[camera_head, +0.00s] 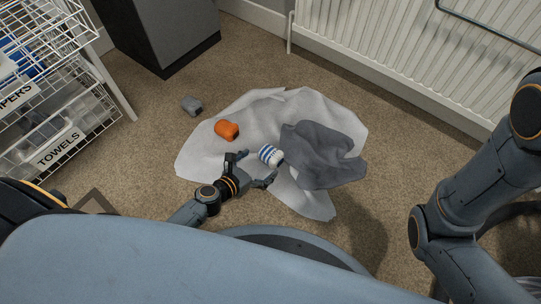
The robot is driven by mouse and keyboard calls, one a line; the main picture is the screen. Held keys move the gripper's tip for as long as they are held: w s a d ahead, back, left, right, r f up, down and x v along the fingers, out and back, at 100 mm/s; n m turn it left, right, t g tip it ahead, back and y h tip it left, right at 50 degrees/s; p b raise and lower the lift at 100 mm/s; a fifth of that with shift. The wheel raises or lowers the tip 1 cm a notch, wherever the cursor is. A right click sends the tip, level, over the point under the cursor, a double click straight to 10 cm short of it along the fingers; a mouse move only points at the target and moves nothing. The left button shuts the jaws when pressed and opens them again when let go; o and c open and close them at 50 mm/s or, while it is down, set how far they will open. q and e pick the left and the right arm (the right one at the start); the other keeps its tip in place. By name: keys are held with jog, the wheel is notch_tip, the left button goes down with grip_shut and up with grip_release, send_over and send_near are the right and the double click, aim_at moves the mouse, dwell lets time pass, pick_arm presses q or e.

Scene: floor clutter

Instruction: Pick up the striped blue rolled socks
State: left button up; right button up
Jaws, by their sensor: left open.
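The striped blue and white rolled socks (270,155) lie on a crumpled white cloth (205,158) on the carpet, near the middle of the view. A crumpled grey cloth (325,153) lies just to their right. My left gripper (257,168) is open, with its fingers just left of and below the socks. One finger reaches up on their left and the other passes below them. I cannot tell whether a finger touches them. My right arm shows at the right edge, but its gripper is not in view.
Orange rolled socks (227,130) lie on the white cloth, and grey rolled socks (191,105) lie on the carpet. A wire rack with bins (60,150) stands at left, a dark cabinet (160,35) behind, and a radiator (400,50) at the back right.

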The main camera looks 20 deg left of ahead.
aim_at(265, 161)
pick_arm(q)
jog(key=b+x, duration=0.1)
jog(key=x, duration=0.3)
jog(key=shift+s+d, duration=0.1)
jog(key=shift+d, duration=0.05)
jog(key=c, duration=1.1)
jog(key=shift+o, duration=0.2)
